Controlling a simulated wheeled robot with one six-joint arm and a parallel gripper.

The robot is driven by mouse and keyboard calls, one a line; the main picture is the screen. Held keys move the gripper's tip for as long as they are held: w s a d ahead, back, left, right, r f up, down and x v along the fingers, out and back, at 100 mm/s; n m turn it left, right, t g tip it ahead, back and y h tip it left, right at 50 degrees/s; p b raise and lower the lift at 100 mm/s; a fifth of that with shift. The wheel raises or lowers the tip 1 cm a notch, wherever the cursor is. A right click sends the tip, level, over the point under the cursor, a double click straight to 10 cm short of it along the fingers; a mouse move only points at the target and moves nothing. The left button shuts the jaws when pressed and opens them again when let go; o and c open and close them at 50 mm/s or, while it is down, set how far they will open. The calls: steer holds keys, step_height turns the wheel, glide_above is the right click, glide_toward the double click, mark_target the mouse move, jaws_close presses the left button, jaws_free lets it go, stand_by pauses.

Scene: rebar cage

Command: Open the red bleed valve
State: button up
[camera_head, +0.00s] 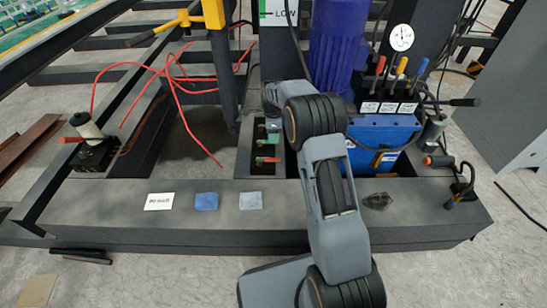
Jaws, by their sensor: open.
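A small red handle (268,159) lies level on a fitting in the dark recess of the frame, near the middle of the view. Green fittings sit just behind it. A second red handle (72,139) sticks out left from a black block with a pale cylinder at far left. I cannot read a label that tells which one is the bleed valve. My gripper (271,112) hangs above and behind the middle red handle, apart from it, and looks empty. Its fingers are small and partly hidden by my wrist.
A blue pump unit (385,132) with red, yellow and blue levers and a gauge (402,37) stands right of my arm. Red hoses (178,80) loop at the left. Cloths and a card lie on the front beam (110,205). A grey cabinet (508,110) stands at right.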

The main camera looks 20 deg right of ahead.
mark_target(274, 159)
step_height(274, 159, down, 14)
steer(key=b, duration=0.5)
steer(key=shift+r+b, duration=0.2)
steer(key=shift+b, duration=0.2)
steer(key=shift+c, duration=0.2)
jaws_close()
